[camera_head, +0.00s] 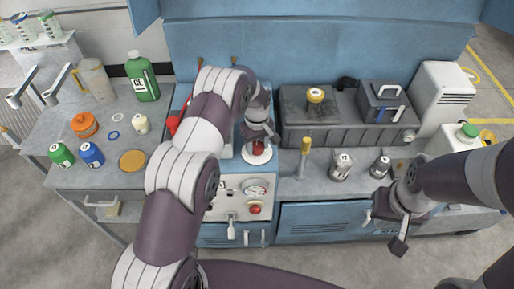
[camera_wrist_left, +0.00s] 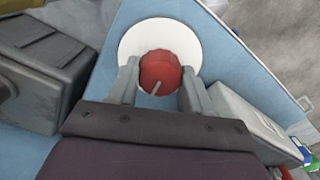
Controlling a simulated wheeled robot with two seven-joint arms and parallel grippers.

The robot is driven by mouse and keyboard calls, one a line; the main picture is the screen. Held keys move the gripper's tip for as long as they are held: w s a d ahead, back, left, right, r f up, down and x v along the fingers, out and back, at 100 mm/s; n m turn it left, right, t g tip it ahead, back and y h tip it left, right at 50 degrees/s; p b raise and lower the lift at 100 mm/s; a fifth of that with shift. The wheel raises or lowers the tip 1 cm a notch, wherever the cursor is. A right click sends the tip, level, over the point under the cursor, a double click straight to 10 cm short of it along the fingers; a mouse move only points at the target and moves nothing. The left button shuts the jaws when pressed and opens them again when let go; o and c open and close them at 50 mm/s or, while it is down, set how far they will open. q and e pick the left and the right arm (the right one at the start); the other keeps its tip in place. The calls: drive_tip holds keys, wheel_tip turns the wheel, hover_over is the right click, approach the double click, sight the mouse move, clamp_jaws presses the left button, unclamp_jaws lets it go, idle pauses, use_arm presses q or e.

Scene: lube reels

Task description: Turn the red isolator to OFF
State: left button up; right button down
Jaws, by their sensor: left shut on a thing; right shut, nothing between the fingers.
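The red isolator (camera_wrist_left: 160,72) is a round red knob on a white disc (camera_wrist_left: 133,36), with a pale pointer line on its face. In the left wrist view the two fingers of my left gripper (camera_wrist_left: 158,85) stand on either side of the knob and are shut on it. In the head view the knob (camera_head: 258,148) shows below my left gripper (camera_head: 259,138), partly hidden by it. No ON or OFF lettering is readable. My right gripper (camera_head: 400,222) is shut and empty, in front of the bench at the right.
Below the isolator is a panel with a gauge (camera_head: 256,188) and a red button (camera_head: 255,209). A yellow-topped tool (camera_head: 304,150) and small jars (camera_head: 341,166) stand to the right. Bottles (camera_head: 142,78) and cans crowd the left bench. A grey box (camera_head: 386,100) sits behind.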

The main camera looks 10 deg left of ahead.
sight(257, 145)
use_arm(q)
drive_tip(key=n+b, duration=0.1)
drive_tip(key=n, duration=0.2)
drive_tip(key=shift+n+b, duration=0.3)
drive_tip(key=shift+b, duration=0.05)
drive_tip(key=shift+n+b, duration=0.6)
drive_tip(key=shift+n, duration=1.1)
drive_tip(key=shift+w, duration=0.1)
drive_tip(key=o, duration=1)
drive_tip(key=shift+o, duration=0.2)
wheel_tip(257, 145, up, 6)
drive_tip(key=shift+r+b, duration=0.1)
drive_tip(key=shift+b, duration=0.8)
wheel_tip(257, 145, up, 7)
drive_tip(key=p, duration=0.3)
drive_tip(key=shift+f+p, duration=0.2)
drive_tip(key=shift+p, duration=0.2)
